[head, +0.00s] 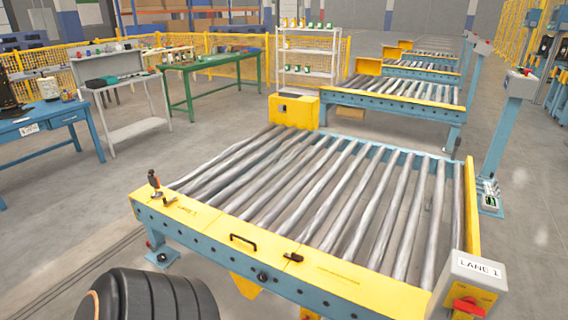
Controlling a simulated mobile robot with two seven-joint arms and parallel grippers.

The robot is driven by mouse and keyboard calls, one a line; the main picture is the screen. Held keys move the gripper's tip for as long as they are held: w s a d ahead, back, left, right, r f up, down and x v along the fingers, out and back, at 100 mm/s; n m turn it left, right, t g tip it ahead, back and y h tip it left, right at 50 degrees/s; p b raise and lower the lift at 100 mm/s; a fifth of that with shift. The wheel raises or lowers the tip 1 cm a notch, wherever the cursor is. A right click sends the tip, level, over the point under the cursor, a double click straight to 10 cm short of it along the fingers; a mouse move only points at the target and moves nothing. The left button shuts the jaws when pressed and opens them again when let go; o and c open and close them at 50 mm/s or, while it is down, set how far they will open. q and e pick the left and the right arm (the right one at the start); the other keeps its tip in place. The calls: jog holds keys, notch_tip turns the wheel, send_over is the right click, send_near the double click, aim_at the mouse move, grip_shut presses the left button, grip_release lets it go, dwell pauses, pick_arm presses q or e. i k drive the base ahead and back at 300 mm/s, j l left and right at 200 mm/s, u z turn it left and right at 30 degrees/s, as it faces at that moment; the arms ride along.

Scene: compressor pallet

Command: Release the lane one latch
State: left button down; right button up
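The lane one roller conveyor (290,271) has a yellow front plate over a blue frame, and grey rollers behind it. An upright lever with a dark grip and an orange part (155,183) stands at the plate's left end, near printed lettering. A black bar handle (243,240) and a small black latch-like piece (292,257) sit near the plate's middle. Which of these is the latch I cannot tell for certain. A grey box labelled LANE 1 (478,268) stands at the right front corner, with a red switch on yellow (468,305). Neither gripper is in view.
The rollers carry no load. More conveyors (405,100) lie behind. A blue desk (45,119) and a green table (208,65) stand left. The floor left of the conveyor is clear.

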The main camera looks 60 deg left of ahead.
aim_at(293, 257)
jog(key=u, duration=1.85)
jog(key=i+j, duration=0.2)
jog(key=j, duration=0.15)
jog(key=i+j+z, duration=0.1)
jog(key=j, duration=0.25)
jog(key=i+j, duration=0.3)
jog(key=i+j+z, duration=0.15)
jog(key=j, duration=0.25)
jog(key=i+j, duration=0.2)
jog(key=j, duration=0.2)
jog(key=i+j+z, duration=0.1)
jog(key=j, duration=0.25)
jog(key=i+j, duration=0.2)
jog(key=j, duration=0.2)
jog(key=z, duration=0.05)
